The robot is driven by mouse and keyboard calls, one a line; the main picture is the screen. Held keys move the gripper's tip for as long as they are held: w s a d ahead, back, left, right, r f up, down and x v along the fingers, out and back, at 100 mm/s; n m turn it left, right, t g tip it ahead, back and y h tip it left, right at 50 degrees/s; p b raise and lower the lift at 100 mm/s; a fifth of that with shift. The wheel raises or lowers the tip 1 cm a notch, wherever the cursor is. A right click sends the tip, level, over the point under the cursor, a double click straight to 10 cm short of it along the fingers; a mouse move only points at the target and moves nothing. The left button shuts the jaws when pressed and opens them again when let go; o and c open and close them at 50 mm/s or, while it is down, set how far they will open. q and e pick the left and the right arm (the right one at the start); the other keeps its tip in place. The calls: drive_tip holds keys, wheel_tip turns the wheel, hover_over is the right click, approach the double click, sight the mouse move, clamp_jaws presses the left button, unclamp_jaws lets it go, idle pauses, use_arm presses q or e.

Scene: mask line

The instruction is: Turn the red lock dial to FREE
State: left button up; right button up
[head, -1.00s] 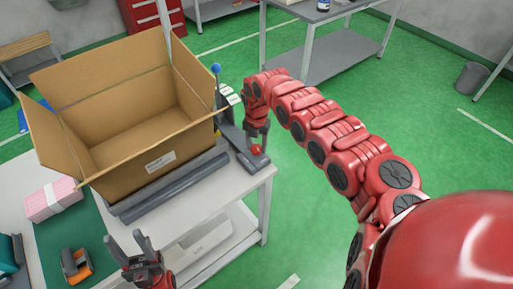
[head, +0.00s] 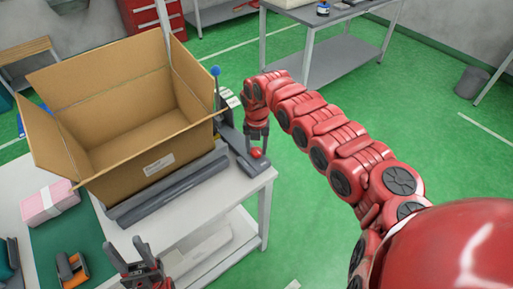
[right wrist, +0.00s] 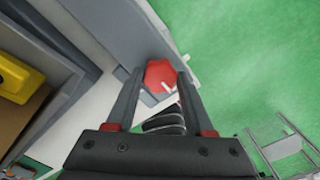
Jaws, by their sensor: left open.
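The red lock dial (head: 257,153) sits at the near right end of a grey fixture (head: 230,136) on the table's right edge. In the right wrist view the lobed dial (right wrist: 160,74) shows a white pointer mark toward the lower right. My right gripper (head: 257,146) is above the dial, pointing down. Its two fingers (right wrist: 160,80) are apart on either side of the dial, with a small gap visible at the left. No FREE lettering is legible. My left gripper (head: 128,258) is open and empty at the bottom left, over the near table edge.
An open cardboard box (head: 125,130) stands on the table left of the fixture, behind grey rails (head: 165,190). A blue-topped lever (head: 216,72) rises beside it. A pink package (head: 50,203) and an orange-black tool (head: 72,270) lie at the left.

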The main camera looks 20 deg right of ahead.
sight(257, 150)
drive_tip(key=o, duration=0.4)
wheel_tip(257, 150, up, 17)
drive_tip(key=b, duration=0.3)
drive_tip(key=shift+r, duration=0.2)
drive_tip(key=shift+s+f, duration=0.1)
